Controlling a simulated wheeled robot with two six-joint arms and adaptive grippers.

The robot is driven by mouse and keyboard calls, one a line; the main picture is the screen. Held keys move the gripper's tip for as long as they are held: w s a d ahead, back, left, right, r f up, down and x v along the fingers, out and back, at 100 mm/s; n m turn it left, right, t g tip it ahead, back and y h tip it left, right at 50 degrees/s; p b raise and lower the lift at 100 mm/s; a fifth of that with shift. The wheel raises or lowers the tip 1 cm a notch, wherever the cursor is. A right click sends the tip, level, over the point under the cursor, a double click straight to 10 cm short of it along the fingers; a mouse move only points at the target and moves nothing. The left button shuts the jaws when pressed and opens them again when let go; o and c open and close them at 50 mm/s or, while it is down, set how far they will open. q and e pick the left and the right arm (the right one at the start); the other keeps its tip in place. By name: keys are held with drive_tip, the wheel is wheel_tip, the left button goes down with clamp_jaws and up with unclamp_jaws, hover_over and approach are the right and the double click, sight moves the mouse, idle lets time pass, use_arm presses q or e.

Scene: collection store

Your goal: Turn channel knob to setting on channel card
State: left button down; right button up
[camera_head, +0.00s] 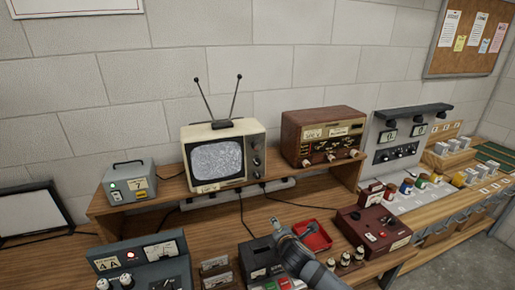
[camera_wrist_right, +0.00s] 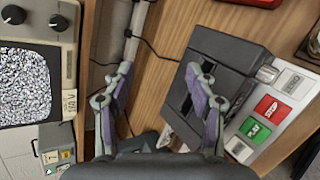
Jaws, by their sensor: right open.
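The cream television (camera_head: 224,125) stands on a wooden shelf, its screen full of static. Its dark knobs (camera_head: 256,145) are right of the screen. The right wrist view also shows the television's knobs (camera_wrist_right: 58,22), with a small card (camera_wrist_right: 69,102) on its frame. A matching card (camera_head: 207,187) sits below the screen in the head view; its text is unreadable. I cannot tell which card is the channel card. My right gripper (camera_wrist_right: 160,95) is open and empty, its fingers apart from the knobs; one overlaps the black player. My left gripper is not in view.
The black player (camera_head: 260,252) has red and green buttons (camera_wrist_right: 268,108). A red tray (camera_head: 313,236) and maroon box (camera_head: 372,228) stand to its right. A grey box marked 7 (camera_head: 129,184) is left of the television, a brown radio (camera_head: 322,135) right. Cables cross the bench.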

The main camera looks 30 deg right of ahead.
drive_tip(key=w+d+r+n+t, duration=0.2)
drive_tip(key=w+r+n+t, duration=0.3)
drive_tip(key=r+n, duration=0.65)
drive_tip(key=n+t, duration=0.2)
drive_tip(key=n, duration=0.4)
approach(258, 147)
drive_tip(key=p+x, duration=0.4)
drive_tip(key=x, duration=0.4)
drive_tip(key=shift+r+p, duration=0.2)
drive_tip(key=shift+p, duration=0.1)
drive_tip(key=shift+w+f, duration=0.1)
drive_tip(key=shift+w, duration=0.25)
drive_tip(key=shift+c, duration=0.4)
drive_tip(key=c, duration=1.1)
drive_tip(key=shift+m, duration=0.25)
